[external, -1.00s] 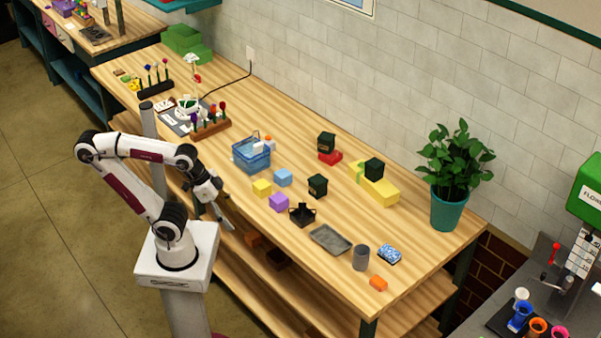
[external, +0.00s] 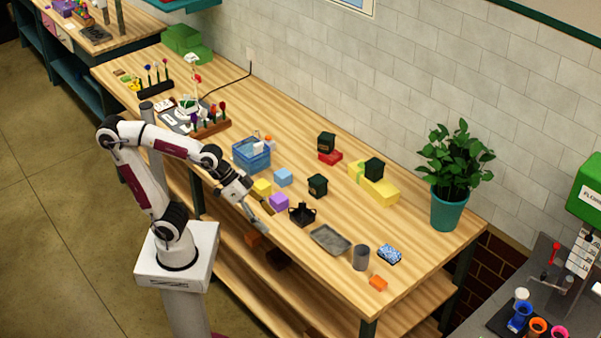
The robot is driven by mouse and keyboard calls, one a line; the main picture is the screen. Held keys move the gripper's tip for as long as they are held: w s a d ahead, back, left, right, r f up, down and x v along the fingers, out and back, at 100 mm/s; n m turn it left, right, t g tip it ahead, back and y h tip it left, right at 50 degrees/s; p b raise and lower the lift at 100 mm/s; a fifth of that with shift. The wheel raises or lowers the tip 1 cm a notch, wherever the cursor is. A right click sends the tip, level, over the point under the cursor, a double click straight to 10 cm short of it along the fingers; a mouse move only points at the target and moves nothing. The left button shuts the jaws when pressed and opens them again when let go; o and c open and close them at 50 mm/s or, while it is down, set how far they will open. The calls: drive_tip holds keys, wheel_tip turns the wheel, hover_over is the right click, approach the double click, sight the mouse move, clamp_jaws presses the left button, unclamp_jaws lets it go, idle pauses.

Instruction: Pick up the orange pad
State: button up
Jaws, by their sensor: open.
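The orange pad (external: 378,283) is a small block lying on the wooden table near its front right corner, with nothing on top of it. My gripper (external: 262,222) is open above the table's front edge, in front of the purple block (external: 279,202). It is well to the left of the orange pad, with several objects in the stretch between. I see nothing between its fingers, though they are small in this view.
A grey cup (external: 361,257) and a blue patterned sponge (external: 389,254) stand close behind the pad. A grey tray (external: 330,240) and a black caddy (external: 302,214) lie between my gripper and the pad. The table corner right of the pad is clear.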

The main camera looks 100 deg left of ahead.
drive_tip(key=w+d+r+n+t+h, duration=0.15)
drive_tip(key=w+d, duration=0.25)
drive_tip(key=w, duration=0.6)
drive_tip(key=w+d+r+t+y, duration=0.1)
drive_tip(key=w+d+r+t, duration=0.15)
drive_tip(key=w, duration=0.75)
drive_tip(key=n+t+y, duration=0.2)
hover_over(374, 283)
drive_tip(key=s+d, duration=0.4)
drive_tip(key=d, duration=0.1)
wheel_tip(374, 283, down, 3)
drive_tip(key=w+f+n+y, duration=0.45)
drive_tip(key=f+y, duration=0.25)
drive_tip(key=f, duration=0.5)
drive_tip(key=s+f+y, duration=0.1)
drive_tip(key=f, duration=0.2)
drive_tip(key=s+f+g+y, duration=0.1)
drive_tip(key=f+y, duration=0.1)
drive_tip(key=f, duration=0.2)
drive_tip(key=s+f+n+y, duration=0.1)
drive_tip(key=f+y, duration=0.1)
drive_tip(key=f, duration=0.2)
drive_tip(key=shift+s+a+f+g, duration=0.25)
drive_tip(key=shift+s+a+g, duration=0.05)
drive_tip(key=shift+s+a, duration=0.1)
drive_tip(key=shift+s+f+y, duration=0.45)
drive_tip(key=shift+w+a, duration=0.1)
drive_tip(key=shift+x, duration=1.2)
